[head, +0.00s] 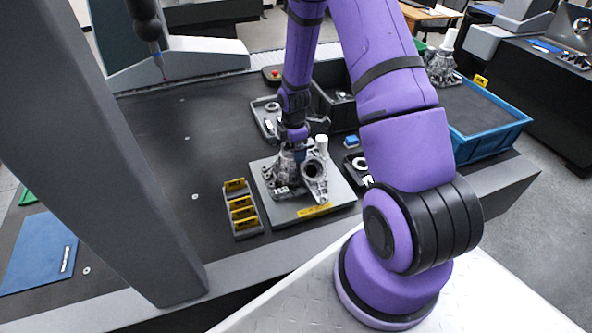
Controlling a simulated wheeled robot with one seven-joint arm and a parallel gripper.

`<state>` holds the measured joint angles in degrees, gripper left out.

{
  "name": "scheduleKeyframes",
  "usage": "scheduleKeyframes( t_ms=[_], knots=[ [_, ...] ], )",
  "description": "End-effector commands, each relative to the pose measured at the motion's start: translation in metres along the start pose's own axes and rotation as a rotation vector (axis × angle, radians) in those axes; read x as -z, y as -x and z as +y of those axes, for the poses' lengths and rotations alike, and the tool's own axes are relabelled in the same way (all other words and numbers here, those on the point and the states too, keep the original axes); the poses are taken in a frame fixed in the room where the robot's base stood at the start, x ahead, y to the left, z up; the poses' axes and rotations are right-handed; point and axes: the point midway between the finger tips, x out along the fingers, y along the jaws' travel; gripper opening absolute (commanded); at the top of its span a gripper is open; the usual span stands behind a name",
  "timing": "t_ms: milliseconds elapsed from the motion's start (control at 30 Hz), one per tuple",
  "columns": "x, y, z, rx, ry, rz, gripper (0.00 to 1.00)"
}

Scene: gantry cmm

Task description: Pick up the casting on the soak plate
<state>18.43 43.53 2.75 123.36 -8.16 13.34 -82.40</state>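The casting (314,178) is a mottled grey metal housing with a round dark bore and a pale cylindrical stub on top. It stands on the soak plate (334,198), a light grey square plate with a yellow label on its front edge. My gripper (299,150) points down at the left upper part of the casting, close against it or touching. The fingers are small and partly lost against the casting, so I cannot tell whether they are open or closed on it.
A rack with yellow blocks (241,209) stands left of the plate. Behind are a grey tray (265,123) and a black bin (325,95). A blue-rimmed tray (497,139) and another casting (441,65) are at right. A grey gantry column (110,170) rises at left; the dark table between is largely clear.

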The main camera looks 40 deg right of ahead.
Motion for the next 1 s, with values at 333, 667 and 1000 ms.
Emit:
scheduleKeyframes(
  t_ms=[333,667,1000],
  knots=[
    [-0.0002,-0.0061,0.0004,-0.002,0.0,0.0,0.94],
    [0.0,-0.0047,0.0023,-0.007,0.001,0.0,0.34],
    [0.0002,-0.0002,0.0019,-0.006,0.002,0.0,0.0]
  ],
)
